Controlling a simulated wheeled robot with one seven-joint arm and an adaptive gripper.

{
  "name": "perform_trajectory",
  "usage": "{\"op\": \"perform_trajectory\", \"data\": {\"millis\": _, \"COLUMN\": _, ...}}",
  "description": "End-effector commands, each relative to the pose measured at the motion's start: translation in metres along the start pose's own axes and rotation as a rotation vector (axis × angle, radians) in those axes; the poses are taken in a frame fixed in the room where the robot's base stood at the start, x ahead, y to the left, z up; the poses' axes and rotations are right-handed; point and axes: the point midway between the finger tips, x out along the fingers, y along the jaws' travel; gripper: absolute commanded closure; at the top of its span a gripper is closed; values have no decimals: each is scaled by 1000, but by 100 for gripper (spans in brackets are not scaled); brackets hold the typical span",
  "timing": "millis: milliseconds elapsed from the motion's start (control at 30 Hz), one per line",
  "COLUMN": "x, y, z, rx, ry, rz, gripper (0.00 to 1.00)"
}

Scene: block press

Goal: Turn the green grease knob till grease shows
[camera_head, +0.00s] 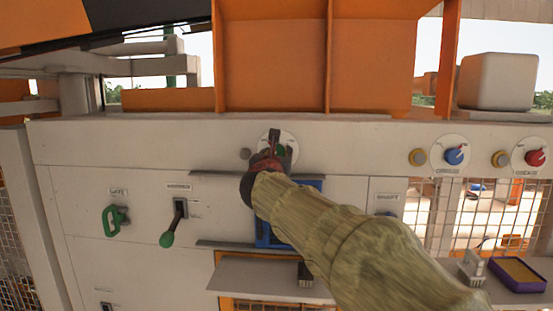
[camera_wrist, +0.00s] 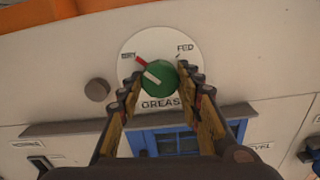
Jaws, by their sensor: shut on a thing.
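The green grease knob (camera_wrist: 158,78) sits on a round white dial (camera_wrist: 128,65) lettered "GREASE", with "DRY" at upper left and "FED" at upper right. The knob's pale pointer line slants to the upper left, near a red mark on the DRY side. My gripper (camera_wrist: 161,84) has one finger on each side of the knob and is shut on it. A dark grey round spot (camera_wrist: 97,89) is left of the dial; no grease shows there.
A green-tipped lever (camera_head: 168,238) and a green handle (camera_head: 113,220) are on the panel at left. A blue knob (camera_head: 455,155) and a red knob (camera_head: 536,158) are at right. A narrow ledge (camera_wrist: 62,129) and a blue frame (camera_wrist: 178,143) lie below the dial.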

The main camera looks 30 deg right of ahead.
Motion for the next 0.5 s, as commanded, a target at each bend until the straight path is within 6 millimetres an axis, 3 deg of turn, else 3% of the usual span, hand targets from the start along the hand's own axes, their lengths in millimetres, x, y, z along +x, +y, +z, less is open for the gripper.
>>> {"op": "perform_trajectory", "data": {"millis": 500, "x": 0, "y": 0, "z": -5, "rx": 447, "ry": -2, "rz": 1, "gripper": 90}}
